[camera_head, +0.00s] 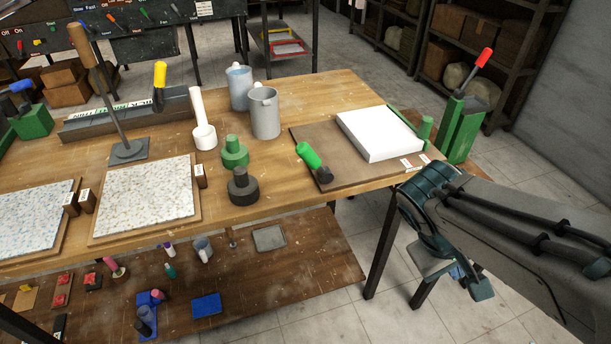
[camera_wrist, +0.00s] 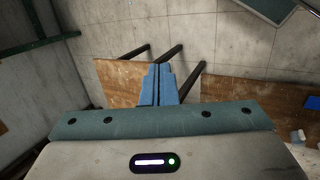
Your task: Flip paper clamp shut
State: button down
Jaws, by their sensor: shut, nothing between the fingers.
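A clamp with a bright green handle (camera_head: 308,154) and a dark base (camera_head: 323,175) sits on a brown board (camera_head: 335,180) at the right end of the upper table. Its handle leans up and left, away from the white paper stack (camera_head: 378,132) on the same board. My gripper (camera_head: 456,272) hangs beyond the table's right end, to the right of and apart from the clamp. In the wrist view my gripper's blue fingers (camera_wrist: 160,84) are together and empty. The clamp is not recognisable in the wrist view.
A green holder (camera_head: 460,130) with a red-handled tool is at the right. Grey pitchers (camera_head: 265,115) and round weights (camera_head: 243,188) stand left of the board. A lower shelf (camera_head: 310,262) holds small items.

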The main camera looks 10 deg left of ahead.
jog(key=w+a+f+n+t+h+b, duration=0.4)
jog(key=w+a+f+n+t+b, duration=0.1)
jog(key=w+a+n+t+b, duration=0.55)
jog(key=s+a+n+t+y+b, duration=0.2)
jog(key=a+n+t+y+b, duration=0.1)
jog(key=a, duration=0.8)
jog(key=s+a+n+t+y+b, duration=0.3)
jog(key=a+n+t+y, duration=0.2)
jog(key=a+y, duration=0.3)
jog(key=a, duration=0.2)
jog(key=shift+s+a+f, duration=0.35)
jog(key=shift+t, duration=0.25)
